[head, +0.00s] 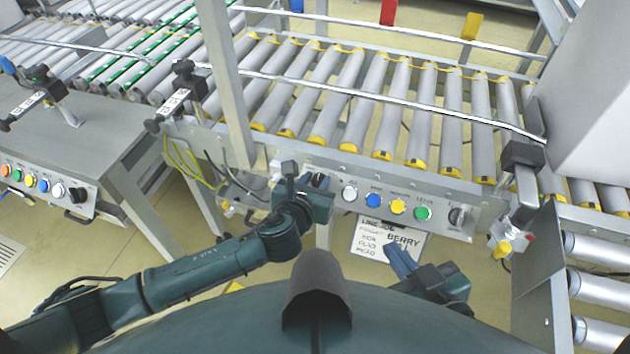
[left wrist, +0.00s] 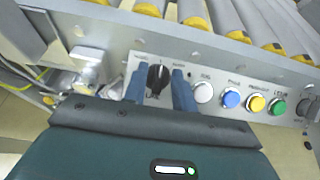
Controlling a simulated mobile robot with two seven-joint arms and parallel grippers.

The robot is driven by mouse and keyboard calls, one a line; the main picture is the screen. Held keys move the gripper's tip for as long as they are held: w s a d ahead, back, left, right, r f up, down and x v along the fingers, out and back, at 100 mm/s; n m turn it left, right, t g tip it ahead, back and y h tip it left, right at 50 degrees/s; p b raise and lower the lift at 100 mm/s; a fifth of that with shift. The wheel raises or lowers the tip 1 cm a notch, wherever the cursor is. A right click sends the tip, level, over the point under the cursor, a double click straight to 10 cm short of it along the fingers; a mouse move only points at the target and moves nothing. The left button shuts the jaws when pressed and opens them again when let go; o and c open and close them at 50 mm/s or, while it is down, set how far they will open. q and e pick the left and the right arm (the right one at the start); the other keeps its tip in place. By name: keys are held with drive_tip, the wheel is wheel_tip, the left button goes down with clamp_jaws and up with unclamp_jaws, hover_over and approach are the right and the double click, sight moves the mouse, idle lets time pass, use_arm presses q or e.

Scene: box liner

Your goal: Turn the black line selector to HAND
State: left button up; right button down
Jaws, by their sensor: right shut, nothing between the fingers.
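The black line selector (left wrist: 157,78) is at the left end of the grey button panel in the left wrist view. Its handle stands roughly upright in that view, and the small lettering around it is too blurred to read surely. My left gripper (left wrist: 160,86) is open, with one blue finger on each side of the selector; I cannot tell whether they touch it. In the head view the selector (head: 320,181) is partly hidden by my left gripper (head: 303,180). My right gripper (head: 398,260) is shut and empty, low in front of the panel.
White (head: 350,193), blue (head: 373,200), yellow (head: 398,207) and green (head: 422,213) buttons run rightward along the panel. A second rotary switch (head: 457,216) is at its right end. A roller conveyor (head: 390,100) lies behind, and a lettered sign (head: 388,240) hangs below.

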use_arm(q)
clamp_jaws()
drive_tip(key=shift+d+r+n+y+p, duration=0.1)
drive_tip(key=shift+n+y+p, duration=0.3)
drive_tip(key=shift+n+p, duration=0.35)
drive_tip(key=n+y+p, duration=0.2)
drive_tip(key=n+p, duration=0.1)
drive_tip(key=n, duration=0.2)
drive_tip(key=n+y+p, duration=0.1)
drive_tip(key=n, duration=0.1)
drive_tip(key=shift+n, duration=0.35)
drive_tip(key=shift+n+y+p, duration=0.4)
drive_tip(key=shift+n+y, duration=0.1)
drive_tip(key=shift+n, duration=0.1)
use_arm(e)
drive_tip(key=r, duration=0.2)
drive_tip(key=d+r+m, duration=0.1)
drive_tip(key=s+r+m, duration=0.1)
drive_tip(key=r, duration=0.1)
drive_tip(key=shift+d+r+t+h, duration=0.3)
drive_tip(key=shift+d, duration=0.05)
